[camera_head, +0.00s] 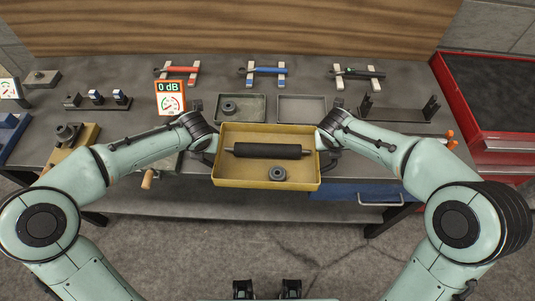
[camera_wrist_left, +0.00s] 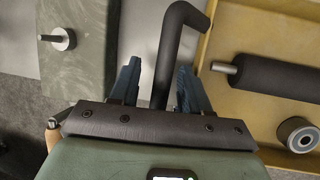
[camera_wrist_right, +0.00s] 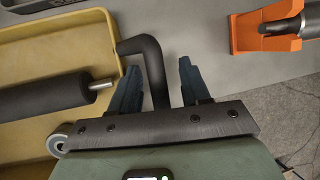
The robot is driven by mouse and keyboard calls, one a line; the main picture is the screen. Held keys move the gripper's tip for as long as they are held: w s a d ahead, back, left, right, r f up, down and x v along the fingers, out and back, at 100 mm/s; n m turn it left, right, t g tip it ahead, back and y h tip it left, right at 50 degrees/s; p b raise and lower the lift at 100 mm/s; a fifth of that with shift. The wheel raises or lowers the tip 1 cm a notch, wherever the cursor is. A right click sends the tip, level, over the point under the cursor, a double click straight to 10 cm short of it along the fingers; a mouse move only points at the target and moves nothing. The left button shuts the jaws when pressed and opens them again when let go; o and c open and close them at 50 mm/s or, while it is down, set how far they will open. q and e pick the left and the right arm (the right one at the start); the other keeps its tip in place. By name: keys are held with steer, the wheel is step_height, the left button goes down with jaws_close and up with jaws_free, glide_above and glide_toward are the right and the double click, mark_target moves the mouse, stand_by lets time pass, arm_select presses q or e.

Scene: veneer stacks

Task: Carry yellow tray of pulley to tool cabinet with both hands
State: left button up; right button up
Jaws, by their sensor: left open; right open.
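The yellow tray (camera_head: 240,184) sits at the front edge of the grey workbench, holding a black roller (camera_head: 267,150) and a small grey pulley (camera_head: 278,174). It has a dark bent handle on each side. My left gripper (camera_head: 208,150) is at the tray's left side; in the left wrist view its open fingers (camera_wrist_left: 158,88) stand on either side of the left handle (camera_wrist_left: 172,50). My right gripper (camera_head: 326,150) is at the right side; its open fingers (camera_wrist_right: 160,85) straddle the right handle (camera_wrist_right: 152,65). Neither is closed on its handle. The red tool cabinet (camera_head: 502,150) stands at the right.
Two grey trays (camera_head: 302,107) lie behind the yellow one. A 0 dB sign (camera_head: 170,98) stands to the left. Tools on white rests, such as the blue one (camera_head: 264,70), line the back. The cabinet's dark top (camera_head: 490,90) looks clear. An orange holder (camera_wrist_right: 265,32) is beside my right gripper.

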arm_select(q)
jaws_close()
arm_select(e)
jaws_close()
arm_select(q)
steer(key=shift+w+r, duration=0.1)
arm_select(e)
steer(key=shift+w+r, duration=0.1)
steer(key=shift+r, duration=0.05)
